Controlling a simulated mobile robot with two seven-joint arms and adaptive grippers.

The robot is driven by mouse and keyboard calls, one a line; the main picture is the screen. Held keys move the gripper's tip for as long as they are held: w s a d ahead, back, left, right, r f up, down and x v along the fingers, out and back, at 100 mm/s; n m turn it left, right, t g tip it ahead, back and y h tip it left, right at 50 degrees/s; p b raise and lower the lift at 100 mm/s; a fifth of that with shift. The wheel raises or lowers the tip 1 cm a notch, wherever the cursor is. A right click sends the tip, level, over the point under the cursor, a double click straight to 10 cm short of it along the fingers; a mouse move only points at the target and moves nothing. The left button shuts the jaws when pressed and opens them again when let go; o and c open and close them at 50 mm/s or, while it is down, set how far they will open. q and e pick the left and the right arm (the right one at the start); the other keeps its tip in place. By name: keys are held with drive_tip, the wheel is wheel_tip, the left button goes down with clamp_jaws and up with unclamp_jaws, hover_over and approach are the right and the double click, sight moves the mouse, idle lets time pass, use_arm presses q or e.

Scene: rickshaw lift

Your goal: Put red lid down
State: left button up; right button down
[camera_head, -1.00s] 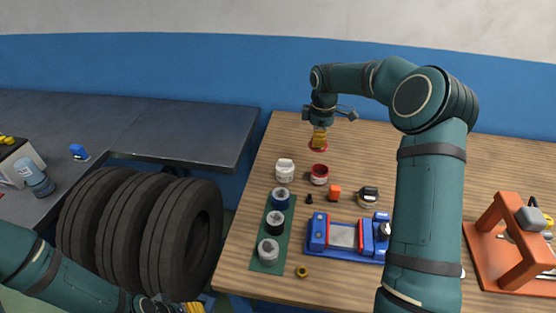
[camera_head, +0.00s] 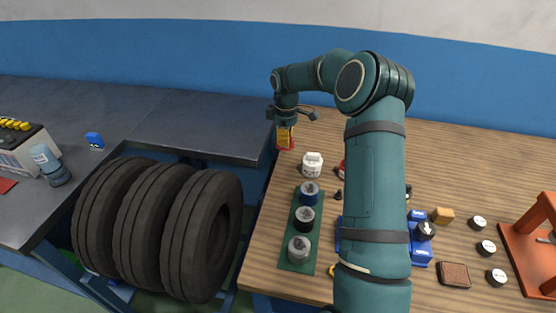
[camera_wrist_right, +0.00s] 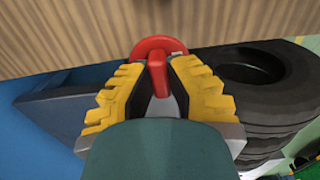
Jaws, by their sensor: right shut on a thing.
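The red lid (camera_head: 286,147) is at the far left part of the wooden table, close to its left edge. My right gripper (camera_head: 285,138), with yellow fingers, is shut on it from above. In the right wrist view, the yellow fingers (camera_wrist_right: 158,82) pinch the upright red handle of the lid (camera_wrist_right: 152,46), and its round disc lies flat against the wood behind it. I cannot tell whether the disc touches the table. The red pot (camera_head: 342,169) is mostly hidden behind my right arm. My left gripper is not in view.
A white pot (camera_head: 312,165) stands just in front of the lid. A green strip (camera_head: 296,268) carries several round pots. Blue fixture parts (camera_head: 420,250) are partly behind my arm. Large black tyres (camera_head: 205,235) stand left of the wooden table (camera_head: 262,262). The back right of the table is clear.

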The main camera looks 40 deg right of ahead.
sight(284, 163)
wheel_tip(284, 163, down, 8)
drive_tip(key=shift+r+b, duration=0.1)
drive_tip(key=shift+b, duration=0.6)
drive_tip(key=c, duration=1)
unclamp_jaws()
drive_tip(key=shift+f, duration=0.2)
drive_tip(key=shift+c, duration=0.2)
wheel_tip(284, 163, up, 12)
drive_tip(key=shift+r+p, duration=0.15)
drive_tip(key=shift+p, duration=1)
